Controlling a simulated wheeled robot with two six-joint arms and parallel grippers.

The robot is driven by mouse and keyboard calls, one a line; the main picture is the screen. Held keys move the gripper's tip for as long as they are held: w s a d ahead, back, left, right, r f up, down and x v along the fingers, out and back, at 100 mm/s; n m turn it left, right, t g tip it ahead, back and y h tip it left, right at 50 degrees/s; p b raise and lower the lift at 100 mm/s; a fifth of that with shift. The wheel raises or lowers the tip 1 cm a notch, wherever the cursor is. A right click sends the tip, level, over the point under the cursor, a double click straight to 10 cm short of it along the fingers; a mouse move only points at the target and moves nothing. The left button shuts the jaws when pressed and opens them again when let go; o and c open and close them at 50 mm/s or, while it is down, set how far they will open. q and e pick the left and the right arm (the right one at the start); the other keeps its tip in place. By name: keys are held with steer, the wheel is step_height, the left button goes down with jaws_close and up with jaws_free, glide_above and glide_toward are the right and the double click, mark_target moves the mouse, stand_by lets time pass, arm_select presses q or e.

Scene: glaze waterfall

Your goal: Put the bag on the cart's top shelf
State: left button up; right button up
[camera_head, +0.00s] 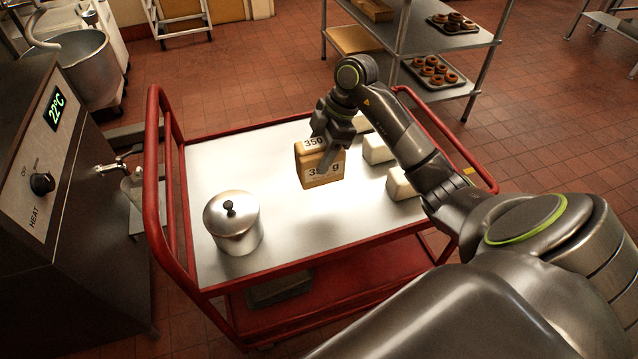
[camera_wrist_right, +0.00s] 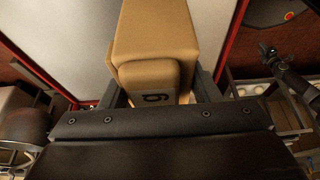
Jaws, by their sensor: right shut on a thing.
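In the right wrist view the bag (camera_wrist_right: 157,45) sits between the two dark fingers. I cannot tell whether its base touches the shelf. The cart has a red frame (camera_head: 158,180).
A lidded metal pot (camera_head: 233,222) stands at the shelf's front left. White blocks (camera_head: 377,149) stand to the right of the bag, partly behind my right arm. A dispenser with a tap (camera_head: 112,168) is left of the cart. A rack with doughnut trays (camera_head: 433,73) stands behind.

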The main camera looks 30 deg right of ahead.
steer(key=shift+w+d+b, duration=0.3)
steer(key=shift+w+d, duration=0.4)
steer(key=shift+d, duration=0.05)
steer(key=shift+f, duration=0.2)
step_height(320, 180, down, 4)
steer(key=shift+r, duration=0.15)
step_height(320, 180, down, 5)
steer(key=shift+f, duration=0.2)
arm_select(q)
steer(key=shift+w+f, duration=0.4)
steer(key=shift+f, duration=0.3)
arm_select(e)
steer(key=o, duration=1.2)
